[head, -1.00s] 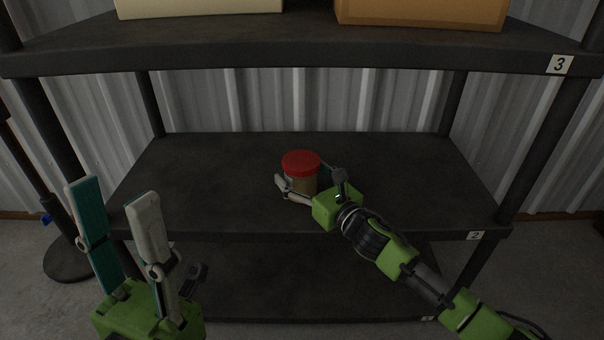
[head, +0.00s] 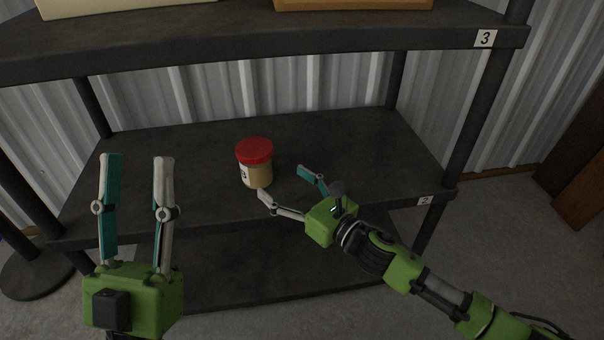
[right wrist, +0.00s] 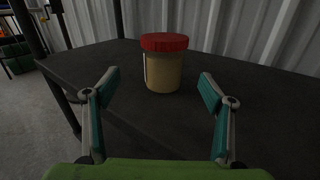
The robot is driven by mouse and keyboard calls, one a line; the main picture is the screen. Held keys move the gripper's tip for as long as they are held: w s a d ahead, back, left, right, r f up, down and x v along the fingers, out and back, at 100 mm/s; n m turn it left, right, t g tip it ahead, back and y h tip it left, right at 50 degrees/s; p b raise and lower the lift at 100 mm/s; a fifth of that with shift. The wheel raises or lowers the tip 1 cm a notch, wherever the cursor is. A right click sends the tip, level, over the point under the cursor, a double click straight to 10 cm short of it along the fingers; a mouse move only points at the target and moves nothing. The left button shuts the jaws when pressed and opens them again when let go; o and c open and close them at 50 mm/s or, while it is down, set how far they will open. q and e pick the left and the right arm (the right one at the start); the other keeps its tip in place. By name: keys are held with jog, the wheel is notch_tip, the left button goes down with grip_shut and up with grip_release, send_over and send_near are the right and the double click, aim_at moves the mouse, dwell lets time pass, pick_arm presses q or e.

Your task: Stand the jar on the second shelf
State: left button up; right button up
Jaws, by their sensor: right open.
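The jar (head: 256,170) has a red lid and a tan body with a label. It stands upright on the second shelf (head: 345,145), the one tagged 2. My right gripper (head: 285,180) is open and empty, just right of and in front of the jar, apart from it. In the right wrist view the jar (right wrist: 163,68) stands beyond the two open fingers (right wrist: 160,88), with a gap to each. My left gripper (head: 138,162) is open and empty, in front of the shelf's left part.
The shelf tagged 3 (head: 330,42) runs above and holds a cream box (head: 120,8) and an orange-brown box (head: 350,4). A dark post (head: 478,110) stands at the right. A lower shelf (head: 270,265) lies below. The second shelf is bare around the jar.

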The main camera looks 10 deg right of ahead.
jog(key=s+a+r+m+t+y, duration=0.2)
jog(key=s+a+r+m+y, duration=0.3)
jog(key=s+r+m, duration=0.7)
jog(key=s+d+r+m+t+h, duration=0.3)
jog(key=s+d+r+m+t, duration=0.2)
jog(key=m, duration=0.8)
jog(key=s+d+r+m+t+h, duration=0.4)
jog(key=d+r+m, duration=0.3)
jog(key=m, duration=0.7)
jog(key=shift+s+r+t+h, duration=0.3)
jog(key=shift+s+r+t, duration=0.2)
jog(key=shift+s+r, duration=0.1)
jog(key=shift+a, duration=0.1)
